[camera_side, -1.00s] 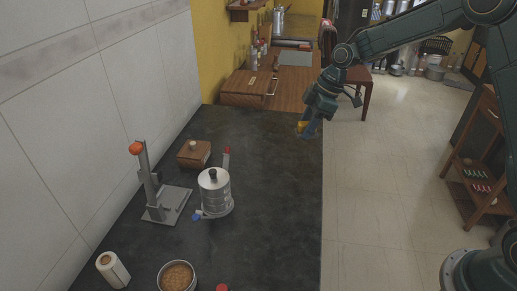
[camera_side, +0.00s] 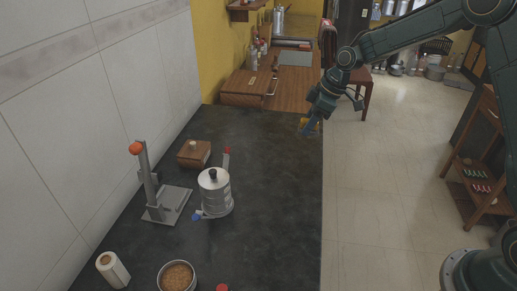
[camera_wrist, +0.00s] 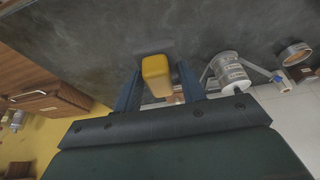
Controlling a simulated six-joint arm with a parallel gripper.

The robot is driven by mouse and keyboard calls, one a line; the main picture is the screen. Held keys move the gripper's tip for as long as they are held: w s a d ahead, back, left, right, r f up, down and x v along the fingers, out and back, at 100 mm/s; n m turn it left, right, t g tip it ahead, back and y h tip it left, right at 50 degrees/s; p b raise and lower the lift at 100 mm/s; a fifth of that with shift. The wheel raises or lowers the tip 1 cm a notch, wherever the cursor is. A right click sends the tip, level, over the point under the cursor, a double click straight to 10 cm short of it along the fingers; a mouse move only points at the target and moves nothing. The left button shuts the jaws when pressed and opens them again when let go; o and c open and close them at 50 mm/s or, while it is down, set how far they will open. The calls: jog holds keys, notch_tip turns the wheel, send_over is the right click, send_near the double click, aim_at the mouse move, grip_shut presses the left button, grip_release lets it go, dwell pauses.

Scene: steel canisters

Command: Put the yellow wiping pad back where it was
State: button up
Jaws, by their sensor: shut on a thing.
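The yellow wiping pad (camera_wrist: 157,72) is between the two blue fingers of my gripper (camera_wrist: 160,90) in the wrist view. My gripper is shut on it. In the side view my gripper (camera_side: 311,128) is low at the far right corner of the dark counter (camera_side: 265,180), with a bit of the yellow pad (camera_side: 303,123) showing beside the fingers. The wrist view shows the dark counter just beyond the pad. I cannot tell whether the pad touches the counter.
A steel canister (camera_side: 214,190) stands mid-counter by a wooden box (camera_side: 193,153) and a grey stand with an orange knob (camera_side: 160,198). A bowl of brown grains (camera_side: 177,277) and a paper roll (camera_side: 113,270) are at the front. Counter around my gripper is clear.

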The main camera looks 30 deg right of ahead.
send_over(298, 171)
jog(key=s+d, duration=0.1)
notch_tip(298, 171, down, 11)
jog(key=shift+f, duration=0.1)
jog(key=shift+f, duration=2.05)
jog(key=shift+f, duration=0.1)
jog(key=o, duration=0.9)
jog(key=shift+o, duration=0.2)
jog(key=v, duration=1.2)
